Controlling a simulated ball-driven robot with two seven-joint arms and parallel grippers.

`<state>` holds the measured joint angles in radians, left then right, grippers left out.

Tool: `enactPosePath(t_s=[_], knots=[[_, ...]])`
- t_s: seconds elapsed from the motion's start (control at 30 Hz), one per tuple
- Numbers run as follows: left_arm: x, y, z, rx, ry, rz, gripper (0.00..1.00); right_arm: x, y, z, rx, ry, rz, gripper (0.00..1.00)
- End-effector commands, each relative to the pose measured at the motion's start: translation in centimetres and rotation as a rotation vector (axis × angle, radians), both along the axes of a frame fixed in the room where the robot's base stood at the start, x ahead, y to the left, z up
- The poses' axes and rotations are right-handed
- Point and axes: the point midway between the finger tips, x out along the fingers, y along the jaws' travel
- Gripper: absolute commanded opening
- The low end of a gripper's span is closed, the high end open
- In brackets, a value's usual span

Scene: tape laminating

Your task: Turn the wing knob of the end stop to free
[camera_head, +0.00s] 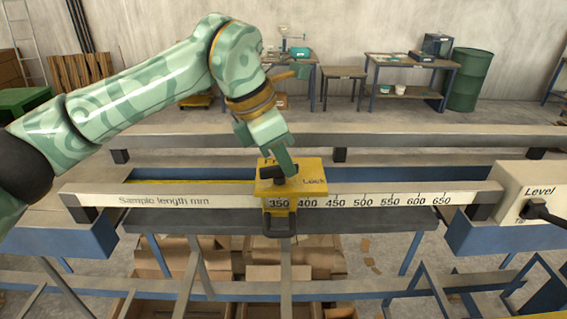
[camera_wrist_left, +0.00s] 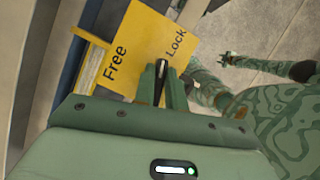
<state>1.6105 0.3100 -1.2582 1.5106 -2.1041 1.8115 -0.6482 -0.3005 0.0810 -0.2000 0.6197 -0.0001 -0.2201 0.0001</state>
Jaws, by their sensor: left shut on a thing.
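The end stop has a yellow top plate (camera_head: 310,167) and rides on the pale scale beam (camera_head: 165,200) at the 350 mark. The word Lock shows at its right in the head view. In the left wrist view the plate (camera_wrist_left: 142,42) reads Free on its left and Lock on its right. The dark wing knob (camera_wrist_left: 161,68) stands nearer the word Lock. My left gripper (camera_head: 284,172) comes down over the plate from above. Its fingers (camera_wrist_left: 161,84) are shut on the wing knob, one on each side, hiding much of it.
A white box marked Level (camera_head: 535,192) with a black knob stands at the beam's right end. A second rail (camera_head: 430,142) runs behind. The scale beam is clear right of the end stop. What looks like my right arm's end (camera_wrist_left: 228,59) shows small in the wrist view.

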Motion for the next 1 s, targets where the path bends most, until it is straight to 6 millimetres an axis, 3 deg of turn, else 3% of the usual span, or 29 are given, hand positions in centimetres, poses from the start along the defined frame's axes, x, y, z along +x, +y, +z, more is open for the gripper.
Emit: enactPosePath(t_s=[1.0], knots=[[0.6,0.4,-0.1,-0.001,-0.005,0.959,0.0,-0.9,0.0,-6.8,0.0,0.021,0.0,0.36]])
